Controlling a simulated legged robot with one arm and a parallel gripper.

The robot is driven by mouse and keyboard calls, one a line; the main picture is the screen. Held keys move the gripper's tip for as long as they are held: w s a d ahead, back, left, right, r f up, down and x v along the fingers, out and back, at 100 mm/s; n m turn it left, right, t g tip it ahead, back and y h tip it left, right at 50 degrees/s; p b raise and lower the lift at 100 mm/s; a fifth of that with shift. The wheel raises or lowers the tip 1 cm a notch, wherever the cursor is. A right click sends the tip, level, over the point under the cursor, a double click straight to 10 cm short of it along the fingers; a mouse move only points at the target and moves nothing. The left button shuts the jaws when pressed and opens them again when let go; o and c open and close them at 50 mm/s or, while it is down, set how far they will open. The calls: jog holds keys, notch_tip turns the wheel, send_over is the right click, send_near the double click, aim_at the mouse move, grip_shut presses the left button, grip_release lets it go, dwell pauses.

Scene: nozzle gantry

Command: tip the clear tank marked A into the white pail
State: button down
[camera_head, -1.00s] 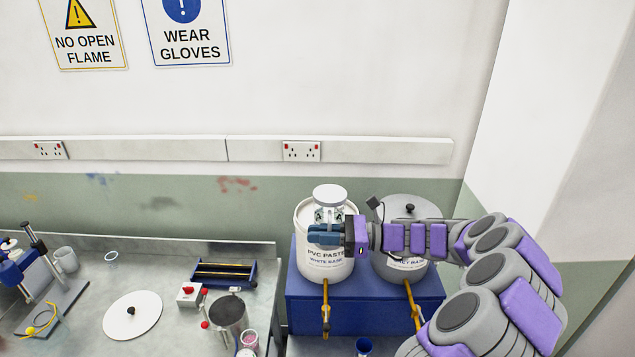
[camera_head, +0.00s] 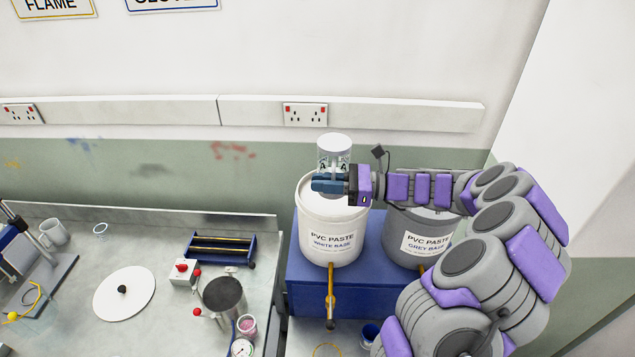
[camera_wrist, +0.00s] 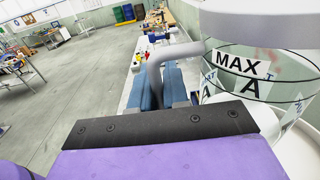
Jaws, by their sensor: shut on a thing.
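The clear tank marked A (camera_head: 333,155) has a pale round top and looks upright. It is held over the white pail (camera_head: 330,228), which is labelled PVC PASTE WHITE BASE, at the pail's back rim in the head view. My gripper (camera_head: 327,186) comes in from the right with blue fingers and hides part of the pail's opening. In the wrist view the fingers (camera_wrist: 168,85) are shut on the tank's grey handle (camera_wrist: 172,56). The tank wall (camera_wrist: 255,85) there shows MAX and A marks. I cannot tell how full the tank is.
A grey pail (camera_head: 420,235) labelled PVC PASTE GREY BASE stands right of the white pail, under my arm. Both are on a blue stand (camera_head: 305,265). The bench at left holds a white lid (camera_head: 123,293), a dark pot (camera_head: 224,296) and a blue frame (camera_head: 220,248).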

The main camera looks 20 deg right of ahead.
jog(key=shift+d+r+m+p, duration=0.1)
jog(key=shift+d+m+p, duration=0.5)
jog(key=shift+d, duration=0.35)
jog(key=shift+s+a+r+p, duration=0.2)
jog(key=shift+s+r+p, duration=0.05)
jog(key=shift+p, duration=0.15)
jog(key=shift+s+a+r+m+p, duration=0.25)
jog(key=shift+a+r+m+p, duration=0.3)
jog(key=shift+m+p, duration=0.6)
jog(key=shift+s+a+r+m+p, duration=0.3)
jog(key=shift+a+m+p, duration=0.4)
jog(key=shift+p, duration=0.85)
